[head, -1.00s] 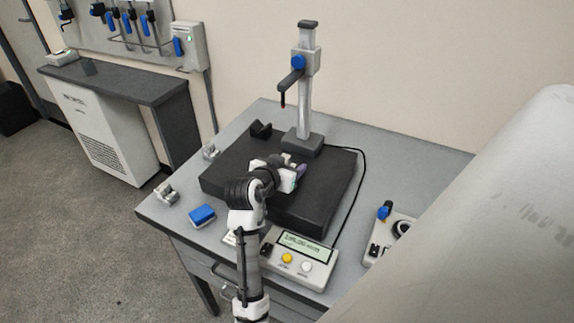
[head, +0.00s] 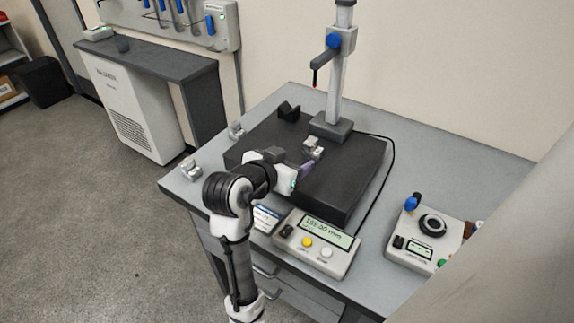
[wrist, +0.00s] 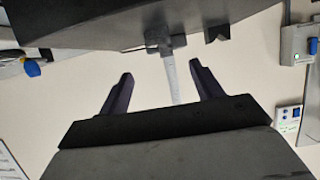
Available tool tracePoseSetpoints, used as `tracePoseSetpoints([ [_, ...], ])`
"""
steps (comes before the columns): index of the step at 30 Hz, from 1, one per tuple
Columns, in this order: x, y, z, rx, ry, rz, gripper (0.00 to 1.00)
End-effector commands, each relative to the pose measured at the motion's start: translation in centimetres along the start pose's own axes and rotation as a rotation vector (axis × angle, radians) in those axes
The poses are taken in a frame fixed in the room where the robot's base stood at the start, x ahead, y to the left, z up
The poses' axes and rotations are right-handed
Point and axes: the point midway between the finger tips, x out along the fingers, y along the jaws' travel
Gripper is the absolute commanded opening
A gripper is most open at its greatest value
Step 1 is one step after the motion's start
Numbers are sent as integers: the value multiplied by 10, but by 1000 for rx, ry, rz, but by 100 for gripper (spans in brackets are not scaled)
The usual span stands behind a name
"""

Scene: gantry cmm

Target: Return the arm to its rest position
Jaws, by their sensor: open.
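My gripper (head: 303,171) is over the near part of the black surface plate (head: 345,195) in the head view. Its dark fingers are open in the wrist view (wrist: 160,80), with no held object between them. A small light metal block (head: 313,147) is on the plate just beyond the fingertips in the head view; I cannot tell the exact gap. The gauge stand (head: 336,85) rises at the back of the plate. My arm crosses the left front edge of the table.
A readout box (head: 317,243) sits at the table's front, close to my arm. A control box (head: 425,240) stands at right, with a black cable (head: 392,165) between. A metal fixture (head: 190,168) is at the left edge. Open floor (head: 110,230) lies left.

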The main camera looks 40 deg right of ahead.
Motion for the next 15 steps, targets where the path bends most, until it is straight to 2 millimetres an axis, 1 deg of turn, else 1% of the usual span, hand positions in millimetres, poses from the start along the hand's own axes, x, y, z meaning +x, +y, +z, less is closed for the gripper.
tracePoseSetpoints([
  [1,-6,-1,0,1,2,-3,65],
  [3,-12,0,0,2,1,-1,65],
  [6,-17,0,0,1,1,-1,65],
  [15,-17,0,0,1,0,0,65],
])
